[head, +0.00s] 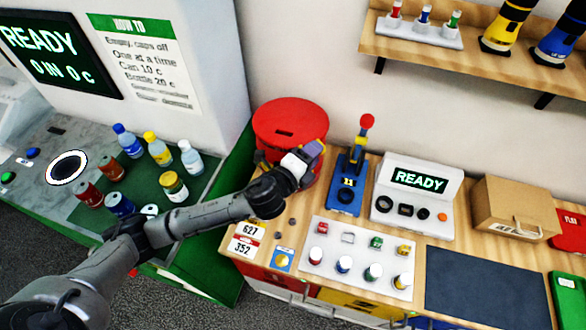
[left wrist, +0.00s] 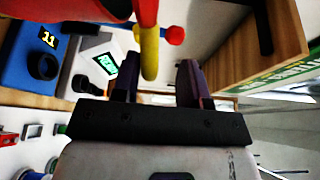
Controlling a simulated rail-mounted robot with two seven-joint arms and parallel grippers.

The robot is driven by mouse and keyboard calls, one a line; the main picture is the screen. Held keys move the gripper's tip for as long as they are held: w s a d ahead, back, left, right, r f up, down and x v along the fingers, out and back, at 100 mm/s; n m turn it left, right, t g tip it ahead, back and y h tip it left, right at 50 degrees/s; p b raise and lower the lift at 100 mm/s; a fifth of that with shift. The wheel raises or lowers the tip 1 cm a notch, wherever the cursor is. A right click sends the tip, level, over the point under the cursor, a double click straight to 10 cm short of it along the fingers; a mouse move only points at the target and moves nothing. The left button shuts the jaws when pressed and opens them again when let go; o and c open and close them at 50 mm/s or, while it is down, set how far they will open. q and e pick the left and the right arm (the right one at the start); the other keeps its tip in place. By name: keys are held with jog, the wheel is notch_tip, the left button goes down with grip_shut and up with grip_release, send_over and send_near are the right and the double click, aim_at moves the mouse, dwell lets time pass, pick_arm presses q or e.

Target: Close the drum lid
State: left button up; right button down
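The red drum (head: 313,178) stands on the wooden counter in the head view, left of the blue lever device. Its round red lid (head: 275,115) has a dark slot and is at the drum's top; I cannot tell how far it is tilted. My left gripper (head: 316,149) is at the drum's right front side, hiding part of it. In the left wrist view my left gripper (left wrist: 158,75) has its fingers apart. A yellow bar (left wrist: 150,58) joined to a red part (left wrist: 146,12) reaches toward the gap between them; contact is unclear. My right gripper is not in view.
The blue lever device (head: 346,188) with a red knob (head: 367,121) stands close right of the gripper. Right of it are a READY display (head: 425,178) and a cardboard box (head: 515,205). Bottles and cans (head: 158,150) stand on the left. A shelf (head: 420,48) hangs above.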

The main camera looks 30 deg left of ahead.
pick_arm(q)
jog(key=s+a, duration=0.1)
jog(key=s, duration=1.1)
jog(key=shift+s+a+r+b, duration=0.2)
jog(key=shift+s+r+b, duration=0.1)
jog(key=shift+b, duration=0.1)
